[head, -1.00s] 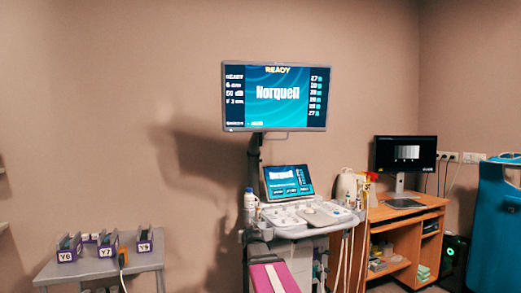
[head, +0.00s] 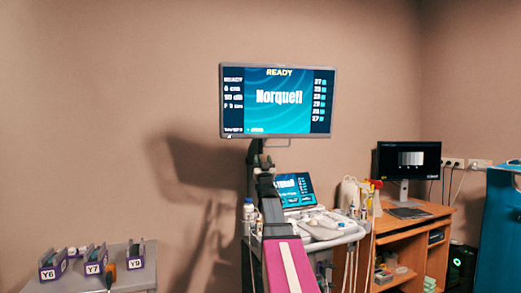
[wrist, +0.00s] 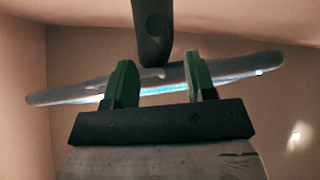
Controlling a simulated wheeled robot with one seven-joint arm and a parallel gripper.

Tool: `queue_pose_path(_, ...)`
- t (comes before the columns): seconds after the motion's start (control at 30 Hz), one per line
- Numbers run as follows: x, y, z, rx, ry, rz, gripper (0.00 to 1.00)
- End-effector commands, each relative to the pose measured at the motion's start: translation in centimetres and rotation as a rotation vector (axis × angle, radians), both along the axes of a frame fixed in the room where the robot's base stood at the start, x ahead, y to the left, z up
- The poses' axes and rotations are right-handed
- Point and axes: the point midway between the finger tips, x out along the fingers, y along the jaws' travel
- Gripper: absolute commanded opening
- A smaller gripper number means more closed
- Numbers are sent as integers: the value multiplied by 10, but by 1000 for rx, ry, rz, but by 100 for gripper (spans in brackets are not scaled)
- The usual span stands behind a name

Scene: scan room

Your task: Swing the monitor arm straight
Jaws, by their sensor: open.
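The monitor (head: 277,100) is lit, reads READY and Norquell, and stands above the ultrasound console on a dark support (head: 253,152). A thin handle (head: 277,144) shows below its lower edge. In the wrist view the monitor (wrist: 60,97) is seen edge-on from below, behind my fingers. A dark rounded bar (wrist: 152,30) comes down from the top between them; I cannot tell which part of the monitor arm it is. My gripper (wrist: 160,82) is open, with two green fingers apart and no visible contact. In the head view my arm reaches up toward the monitor's underside.
The console (head: 325,228) with a small tilted screen (head: 294,188) is partly hidden behind my arm. A wooden desk (head: 410,232) with a second monitor (head: 408,160) stands right. A grey table (head: 120,277) with several labelled purple holders is at lower left.

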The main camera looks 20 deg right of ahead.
Motion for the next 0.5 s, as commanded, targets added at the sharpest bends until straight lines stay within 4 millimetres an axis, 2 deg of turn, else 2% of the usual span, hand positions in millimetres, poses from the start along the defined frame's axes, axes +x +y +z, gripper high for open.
queue_pose_path(0.03,10,-2,7,0,0,0,51)
queue_pose_path(0.3,43,-9,41,0,1,0,51)
queue_pose_path(0.5,55,-11,54,0,2,0,51)
